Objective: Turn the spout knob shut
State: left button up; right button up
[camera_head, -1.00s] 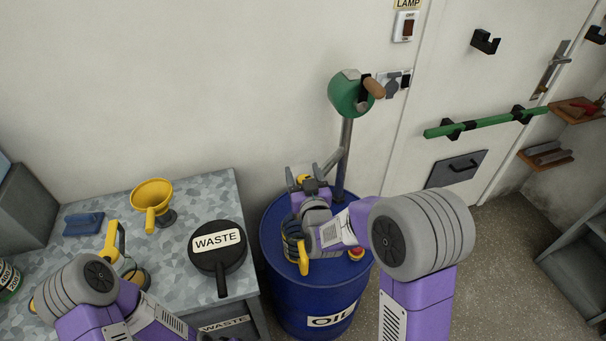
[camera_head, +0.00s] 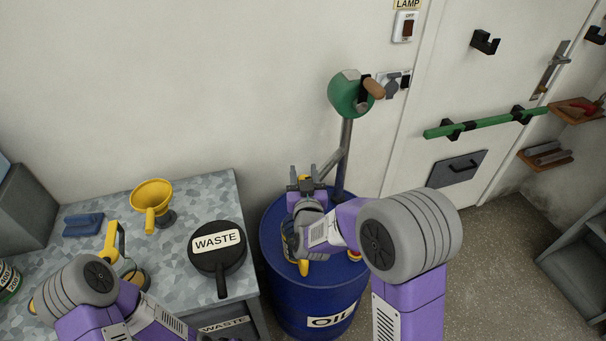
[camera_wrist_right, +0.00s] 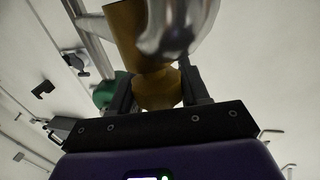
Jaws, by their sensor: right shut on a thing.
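My right gripper (camera_head: 302,172) is over the top of the blue oil barrel (camera_head: 275,262), fingers toward the wall. In the right wrist view its two dark fingers stand on either side of a brownish-yellow knob (camera_wrist_right: 158,92), and it is shut on this knob. A wider brown-yellow part (camera_wrist_right: 126,32) and a shiny metal part (camera_wrist_right: 178,22) sit right above the knob there. In the head view my gripper and wrist hide the knob.
A green crank housing (camera_head: 346,96) with a wooden handle stands on a pole behind the barrel. A table to the left holds a yellow funnel (camera_head: 152,193), a black WASTE pan (camera_head: 206,259) and a blue block (camera_head: 83,224). A green bar (camera_head: 486,122) crosses the door.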

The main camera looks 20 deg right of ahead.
jog(key=shift+m+g+h, duration=0.3)
jog(key=shift+m+h, duration=0.5)
jog(key=shift+h, duration=0.4)
jog(key=m+g+h+p, duration=0.1)
jog(key=h, duration=0.1)
jog(key=m+g+h, duration=0.1)
jog(key=h, duration=0.1)
jog(key=shift+s+d+r+m+p, duration=0.1)
jog(key=shift+d+m+p, duration=0.1)
jog(key=shift+m+p, duration=0.2)
jog(key=m+g+h, duration=0.1)
jog(key=m+g+h+p, duration=0.2)
jog(key=h, duration=0.1)
jog(key=shift+s+d, duration=0.2)
jog(key=shift+d, duration=0.05)
jog(key=shift+s+d+m+g+h+p, duration=0.15)
jog(key=shift+m+g+h+p, duration=0.5)
jog(key=shift+m+g, duration=0.4)
jog(key=shift+s+d+m+g+h+p, duration=0.1)
jog(key=shift+m+g+h+p, duration=0.6)
jog(key=shift+g, duration=0.55)
jog(key=shift+m+g, duration=0.25)
jog(key=shift+g, duration=0.05)
jog(key=o, duration=1)
jog(key=shift+c, duration=0.2)
